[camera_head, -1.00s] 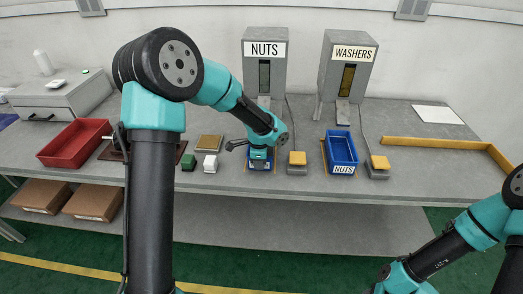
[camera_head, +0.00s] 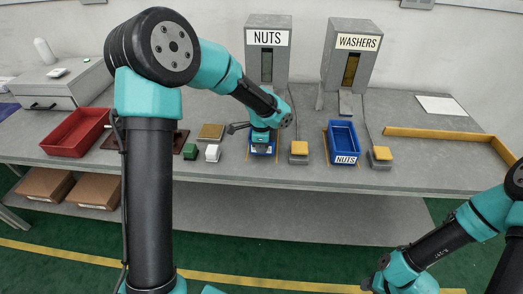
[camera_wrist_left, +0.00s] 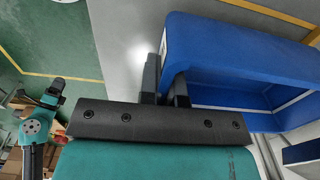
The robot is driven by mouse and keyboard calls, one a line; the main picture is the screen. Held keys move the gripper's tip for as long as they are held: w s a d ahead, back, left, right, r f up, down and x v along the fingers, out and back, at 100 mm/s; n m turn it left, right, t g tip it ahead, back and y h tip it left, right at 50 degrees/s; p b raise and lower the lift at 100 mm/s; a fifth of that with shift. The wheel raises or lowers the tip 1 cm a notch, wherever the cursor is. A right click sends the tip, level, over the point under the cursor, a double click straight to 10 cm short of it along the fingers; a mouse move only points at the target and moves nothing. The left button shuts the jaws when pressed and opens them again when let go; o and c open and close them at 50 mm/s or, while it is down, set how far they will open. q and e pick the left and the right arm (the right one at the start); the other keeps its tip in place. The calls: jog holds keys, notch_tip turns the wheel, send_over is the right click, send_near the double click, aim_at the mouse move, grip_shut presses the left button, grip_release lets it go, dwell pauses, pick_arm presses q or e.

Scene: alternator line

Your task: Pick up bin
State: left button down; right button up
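A small blue bin (camera_head: 262,150) stands at the table's front edge below the NUTS dispenser, mostly hidden by my left gripper (camera_head: 262,137). In the left wrist view the blue bin (camera_wrist_left: 240,65) fills the upper right. The fingers of my left gripper (camera_wrist_left: 166,85) are close together there, one outside the bin's end wall and one inside, with the wall between them. A second blue bin (camera_head: 343,141), labelled NUTS, stands to the right below the WASHERS dispenser. My right arm is at the lower right, and its gripper's fingers do not show clearly.
The NUTS dispenser (camera_head: 267,65) and WASHERS dispenser (camera_head: 350,60) stand behind the bins. Yellow-topped switches (camera_head: 299,148) (camera_head: 381,154) stand beside them. A red tray (camera_head: 76,132) is at the left. A yellow rail (camera_head: 430,133) bounds the right side, with clear table before it.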

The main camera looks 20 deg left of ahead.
pick_arm(q)
jog(key=s+d+r, duration=0.1)
jog(key=s+d, duration=0.2)
jog(key=s, duration=0.4)
jog(key=s+d+r, duration=0.1)
jog(key=s+d, duration=0.2)
jog(key=s, duration=0.4)
jog(key=shift+s+d+r, duration=0.25)
jog(key=shift+s, duration=0.1)
jog(key=w+d+r+n, duration=1.2)
jog(key=w+r+n, duration=0.1)
jog(key=r+n, duration=0.1)
jog(key=shift+w+n, duration=0.25)
jog(key=shift+n, duration=0.05)
jog(key=shift+d, duration=0.2)
